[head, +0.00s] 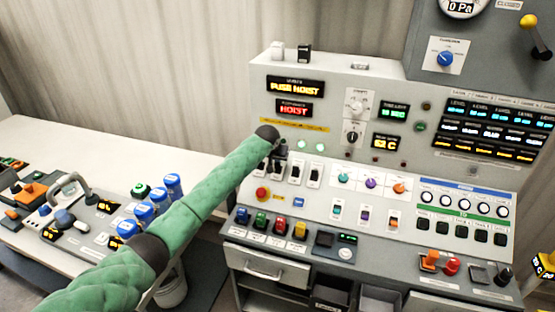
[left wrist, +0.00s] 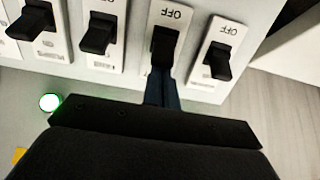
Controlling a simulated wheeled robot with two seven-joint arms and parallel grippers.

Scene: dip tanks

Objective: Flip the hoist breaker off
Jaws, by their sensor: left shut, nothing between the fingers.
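A row of white breakers with black levers is on the sloped console. In the head view a breaker (head: 315,175) at the right end of the row shows clearly; those at the left are partly hidden by my left arm. In the left wrist view the row appears upside down, with OFF labels readable on two breakers. My left gripper (left wrist: 160,90) is shut and empty. Its narrow fingertips are at the lever of the second breaker from the right (left wrist: 165,42); I cannot tell if they touch. The hoist name on a breaker is not readable. My right gripper is not in view.
Green lamps (head: 303,145) are lit above the breakers. A red emergency button (head: 262,193) and coloured push-buttons (head: 279,226) sit below. A side bench (head: 110,150) with controls stands at left.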

